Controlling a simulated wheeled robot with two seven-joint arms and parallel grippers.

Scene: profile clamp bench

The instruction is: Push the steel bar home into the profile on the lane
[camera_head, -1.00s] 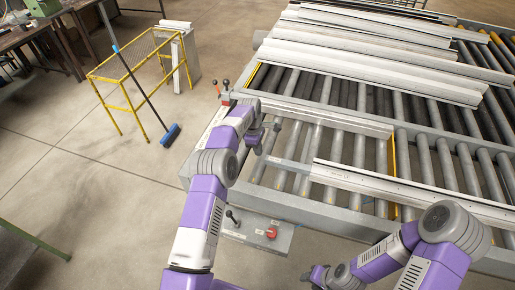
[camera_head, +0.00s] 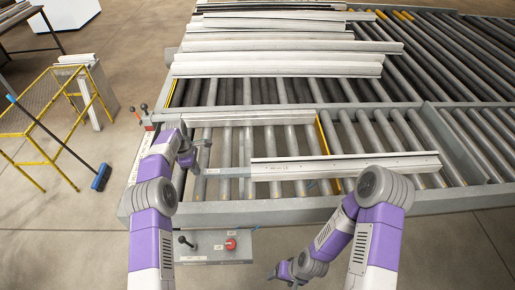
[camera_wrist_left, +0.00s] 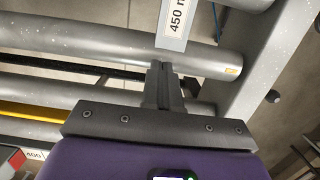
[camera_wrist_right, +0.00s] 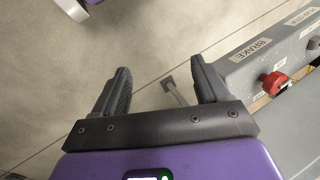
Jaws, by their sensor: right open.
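The white profile (camera_head: 345,167) lies across the near rollers of the lane. The grey steel bar (camera_head: 228,172) sticks out of its left end, in line with it. The bar's end with a "450" label (camera_wrist_left: 175,22) shows at the top of the left wrist view. My left gripper (camera_head: 197,158) is at the bar's free left end. Its fingers (camera_wrist_left: 163,68) are shut together, just short of or against the bar end; I cannot tell if they touch. My right gripper (camera_head: 284,278) hangs low in front of the table, open and empty; its spread fingers (camera_wrist_right: 162,80) show in the right wrist view.
Several profiles (camera_head: 275,50) are stacked on the far rollers. Another profile (camera_head: 250,121) lies behind the lane. A control box with a red knob (camera_head: 230,244) is on the table's front edge, near my right gripper. A yellow rack (camera_head: 40,125) and blue broom (camera_head: 101,177) stand left.

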